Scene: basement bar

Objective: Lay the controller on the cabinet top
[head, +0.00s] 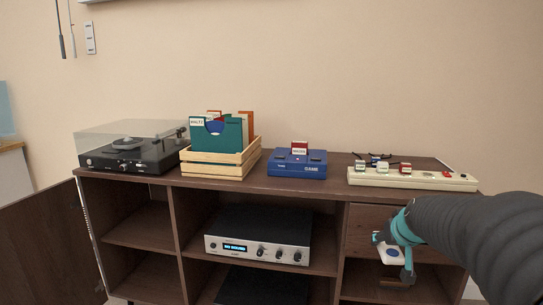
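The cabinet top (334,188) is a long dark wood surface in the head view, carrying a row of things. A blue box-shaped console (298,170) with lettering on its front sits at its middle; a small red-and-white labelled card stands up from it. My gripper (406,275) is low at the right, in front of the cabinet and below the top's front edge.
A turntable (125,160) with a clear lid and a wooden crate (215,170) of records stand at the left. A long cream power strip (420,180) with plugs lies at the right. A silver amplifier (250,249) sits on the shelf below. Narrow bare strips remain between these things.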

